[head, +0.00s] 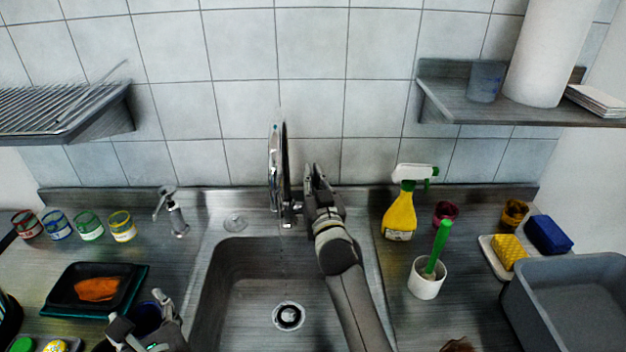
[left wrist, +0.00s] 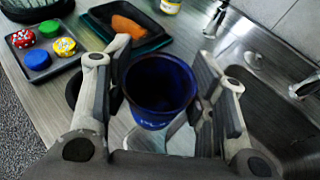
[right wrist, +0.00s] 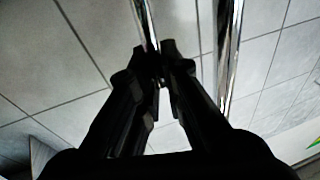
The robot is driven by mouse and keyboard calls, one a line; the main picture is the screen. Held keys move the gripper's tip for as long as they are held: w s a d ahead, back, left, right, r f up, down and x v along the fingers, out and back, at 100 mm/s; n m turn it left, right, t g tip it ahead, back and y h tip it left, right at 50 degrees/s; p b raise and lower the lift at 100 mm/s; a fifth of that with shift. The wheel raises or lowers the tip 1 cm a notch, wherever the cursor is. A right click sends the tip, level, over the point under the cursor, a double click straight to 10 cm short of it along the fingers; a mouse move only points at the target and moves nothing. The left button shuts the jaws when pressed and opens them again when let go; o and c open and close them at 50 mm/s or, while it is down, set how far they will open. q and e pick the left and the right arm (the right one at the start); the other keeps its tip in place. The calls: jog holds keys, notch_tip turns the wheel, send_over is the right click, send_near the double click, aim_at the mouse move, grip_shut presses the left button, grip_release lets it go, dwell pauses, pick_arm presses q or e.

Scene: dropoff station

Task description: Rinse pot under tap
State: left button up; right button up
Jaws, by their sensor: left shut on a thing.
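A dark blue pot (left wrist: 160,88) with an open top and pale lettering is between the fingers of my left gripper (left wrist: 163,95). The left gripper is shut on it, over the counter left of the sink; the pot is partly hidden in the head view (head: 147,317). The chrome tap (head: 278,165) stands at the back of the sink. My right gripper (head: 316,172) is up just right of the tap. In the right wrist view its dark fingertips are close together beside chrome bars (right wrist: 145,20); whether they touch one is unclear. A faint thin line shows below the tap.
The sink basin (head: 255,285) is empty, with a drain (head: 289,316). Left are small jars (head: 90,226), a soap dispenser (head: 174,215) and a black tray (head: 65,297). Right are a yellow spray bottle (head: 400,215), a brush cup (head: 425,282) and a grey tub (head: 575,300).

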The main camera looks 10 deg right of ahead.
jog(key=o, duration=0.5)
jog(key=shift+s, duration=0.1)
jog(key=s, duration=0.4)
jog(key=s+f, duration=0.1)
jog(key=s, duration=0.6)
jog(key=shift+s+f, duration=0.2)
jog(key=shift+s, duration=0.2)
